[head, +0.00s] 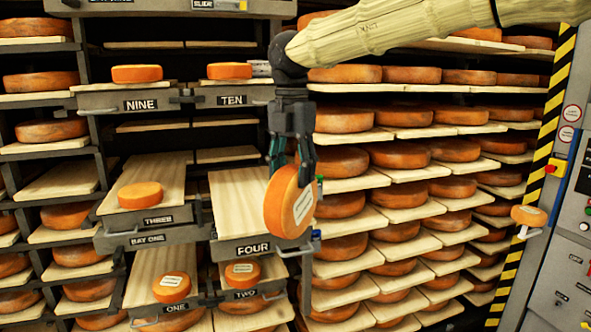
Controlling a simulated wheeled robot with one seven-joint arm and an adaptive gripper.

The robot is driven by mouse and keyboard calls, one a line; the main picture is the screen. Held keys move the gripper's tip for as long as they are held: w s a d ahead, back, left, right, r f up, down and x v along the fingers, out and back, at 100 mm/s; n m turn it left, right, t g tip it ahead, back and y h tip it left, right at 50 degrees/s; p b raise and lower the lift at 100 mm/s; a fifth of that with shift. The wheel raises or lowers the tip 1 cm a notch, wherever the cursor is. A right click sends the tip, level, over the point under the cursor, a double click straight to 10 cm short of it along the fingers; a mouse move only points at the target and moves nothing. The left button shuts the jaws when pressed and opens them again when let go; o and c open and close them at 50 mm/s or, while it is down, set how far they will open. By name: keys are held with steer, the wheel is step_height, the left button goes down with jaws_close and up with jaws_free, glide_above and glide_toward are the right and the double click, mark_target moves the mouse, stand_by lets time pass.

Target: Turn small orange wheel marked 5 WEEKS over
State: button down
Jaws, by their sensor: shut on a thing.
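My gripper (290,165) is shut on an orange cheese wheel (281,205) and points down. The wheel stands on edge, its flat face turned to the right. A white label (303,204) is on that face; its print is too small to read. The wheel is at the right front end of the board marked FOUR (235,200). I cannot tell whether its lower rim touches the board. Part of the wheel's upper rim is hidden by the fingers.
Small wheels lie on boards THREE (140,195), ONE (172,288), TWO (242,271), NINE (137,73) and TEN (229,70). Racks of larger wheels (400,155) fill the right. Another small wheel (528,215) sits by the control panel (570,260). Board FOUR is bare left of my gripper.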

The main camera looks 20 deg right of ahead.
steer(key=m, duration=0.4)
steer(key=shift+r, duration=0.1)
steer(key=m, duration=0.4)
steer(key=shift+m, duration=0.3)
steer(key=shift+a+b, duration=0.1)
steer(key=shift+b, duration=0.65)
steer(key=shift+s+f+t+b, duration=0.2)
steer(key=shift+s+t+b, duration=0.05)
steer(key=shift+t+b, duration=0.3)
steer(key=shift+s+t+b, duration=0.3)
steer(key=shift+t+b, duration=0.15)
steer(key=shift+b, duration=0.15)
steer(key=shift+s+t, duration=0.25)
steer(key=shift+t, duration=0.05)
steer(key=shift+t+p, duration=0.3)
steer(key=shift+p, duration=0.05)
steer(key=shift+s, duration=0.1)
